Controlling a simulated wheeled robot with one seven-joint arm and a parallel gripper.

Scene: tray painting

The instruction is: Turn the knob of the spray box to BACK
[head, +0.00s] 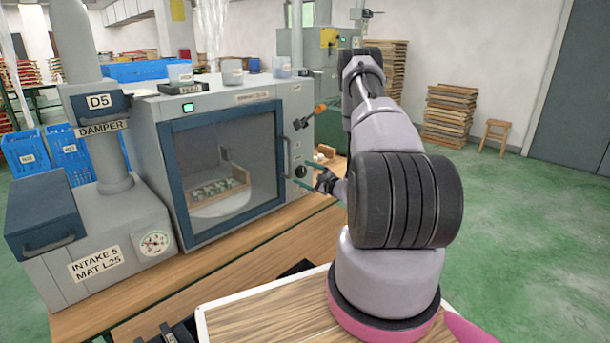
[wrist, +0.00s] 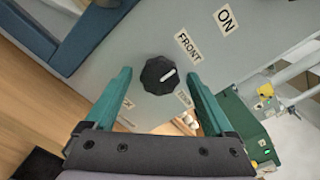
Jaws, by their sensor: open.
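The spray box (head: 295,120) is a grey cabinet with a blue-framed window; a tray of small items sits inside. Its black knob (wrist: 159,75) is on the side panel and also shows in the head view (head: 300,171). The knob's white pointer mark points right and slightly up in the wrist view. A FRONT label (wrist: 187,46) is at its upper right; a smaller label (wrist: 184,97) at its lower right is hard to read. Another label at lower left is partly hidden by a finger. My gripper (wrist: 158,74) is open, its green fingers on either side of the knob; contact cannot be told.
An ON label (wrist: 227,20) is farther up the panel. A wooden bench (head: 250,250) runs below. A green machine (wrist: 240,130) stands behind.

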